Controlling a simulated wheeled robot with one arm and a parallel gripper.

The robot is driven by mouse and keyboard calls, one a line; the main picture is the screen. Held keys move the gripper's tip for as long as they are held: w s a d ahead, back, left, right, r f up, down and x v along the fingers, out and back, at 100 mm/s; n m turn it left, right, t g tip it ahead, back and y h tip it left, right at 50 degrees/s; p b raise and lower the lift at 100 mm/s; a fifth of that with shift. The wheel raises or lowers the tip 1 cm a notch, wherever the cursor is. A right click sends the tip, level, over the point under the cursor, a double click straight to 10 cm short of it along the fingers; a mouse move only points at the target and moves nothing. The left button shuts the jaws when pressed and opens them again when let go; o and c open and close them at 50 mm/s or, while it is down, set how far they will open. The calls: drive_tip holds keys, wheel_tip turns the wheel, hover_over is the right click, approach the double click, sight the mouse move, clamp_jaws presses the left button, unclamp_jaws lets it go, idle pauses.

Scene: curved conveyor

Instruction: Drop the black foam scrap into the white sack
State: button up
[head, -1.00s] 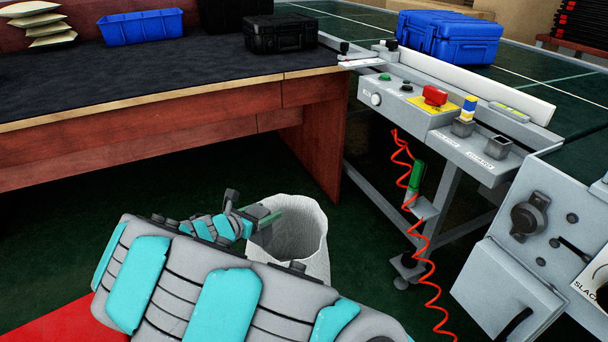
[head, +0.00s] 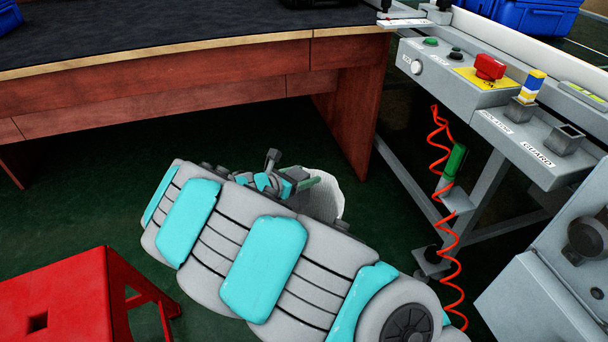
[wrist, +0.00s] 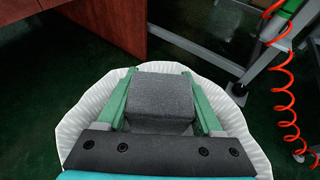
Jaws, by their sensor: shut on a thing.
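The black foam scrap (wrist: 160,97) is a dark grey block between the two green fingers of my gripper (wrist: 161,92) in the wrist view. My gripper is shut on it, with a finger against each side. The white sack (wrist: 72,122) stands on the floor, and its rim shows around and below the block and fingers. In the head view my arm hides most of the sack (head: 330,196), and one green finger of my gripper (head: 310,182) shows over its mouth. The foam is hidden in the head view. How deep it sits relative to the rim is unclear.
A red-brown workbench (head: 200,90) with a dark top stands behind the sack. The grey conveyor frame (head: 480,190) and a coiled red hose (head: 440,190) are to the right. A red stool (head: 70,300) stands at the lower left. Dark green floor lies between.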

drive_tip(key=shift+f+b, duration=0.35)
drive_tip(key=shift+f, duration=0.35)
drive_tip(key=o, duration=1.3)
drive_tip(key=shift+o, duration=0.2)
drive_tip(key=shift+s+r, duration=0.1)
drive_tip(key=v, duration=0.7)
drive_tip(key=shift+s+a+p, duration=0.2)
drive_tip(key=shift+a+p, duration=0.05)
drive_tip(key=shift+p, duration=0.2)
drive_tip(key=shift+r, duration=0.1)
